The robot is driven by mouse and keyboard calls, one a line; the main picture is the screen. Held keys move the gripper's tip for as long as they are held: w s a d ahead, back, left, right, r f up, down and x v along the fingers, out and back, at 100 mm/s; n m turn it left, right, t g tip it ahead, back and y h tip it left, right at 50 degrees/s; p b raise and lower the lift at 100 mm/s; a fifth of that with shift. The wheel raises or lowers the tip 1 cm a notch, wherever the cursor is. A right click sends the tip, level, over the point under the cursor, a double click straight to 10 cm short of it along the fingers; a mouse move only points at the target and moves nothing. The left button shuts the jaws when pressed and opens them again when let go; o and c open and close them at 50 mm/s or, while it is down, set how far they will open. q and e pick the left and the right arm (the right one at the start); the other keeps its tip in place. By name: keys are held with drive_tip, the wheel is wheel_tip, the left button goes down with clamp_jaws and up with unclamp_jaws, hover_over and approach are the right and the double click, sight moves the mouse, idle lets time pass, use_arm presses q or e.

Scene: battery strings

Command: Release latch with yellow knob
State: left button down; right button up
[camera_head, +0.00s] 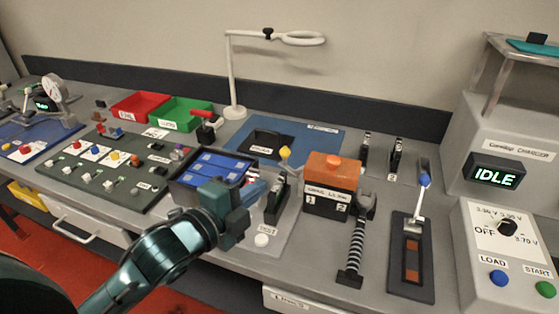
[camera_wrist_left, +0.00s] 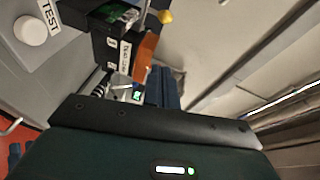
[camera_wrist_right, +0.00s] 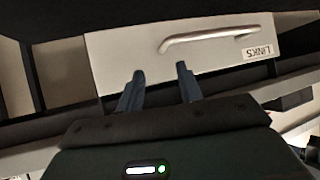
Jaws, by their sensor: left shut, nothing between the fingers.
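The yellow knob (camera_head: 284,153) tops a short lever at the back of a dark test fixture (camera_head: 277,205), between the blue battery tray and an orange-topped box. The knob also shows at the top of the left wrist view (camera_wrist_left: 166,16). My left gripper (camera_head: 262,188) is shut and empty, in front of and left of the knob, apart from it in the picture. Its fingers (camera_wrist_left: 160,88) point past the orange-topped box in the wrist view. The latch's lower part is partly hidden. My right gripper (camera_wrist_right: 160,82) is open and empty, facing a drawer front below the bench.
The orange-topped box (camera_head: 332,170) stands right of the fixture, with a striped-handled tool (camera_head: 356,245) beside it. The blue tray (camera_head: 180,190) lies left, and a white button (camera_head: 262,240) sits in front.

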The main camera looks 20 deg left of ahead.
use_arm(q)
drive_tip(key=x, duration=0.3)
drive_tip(key=a+p+x, duration=0.1)
drive_tip(key=x, duration=0.3)
drive_tip(key=a+x, duration=0.1)
drive_tip(key=x, duration=0.3)
drive_tip(key=shift+w+f+p, duration=0.1)
drive_tip(key=shift+w+p, duration=0.3)
drive_tip(key=shift+w+a+f, duration=0.1)
drive_tip(key=shift+w+a, duration=0.05)
drive_tip(key=shift+w, duration=0.2)
use_arm(e)
drive_tip(key=shift+d+r, duration=0.15)
drive_tip(key=shift+d, duration=0.15)
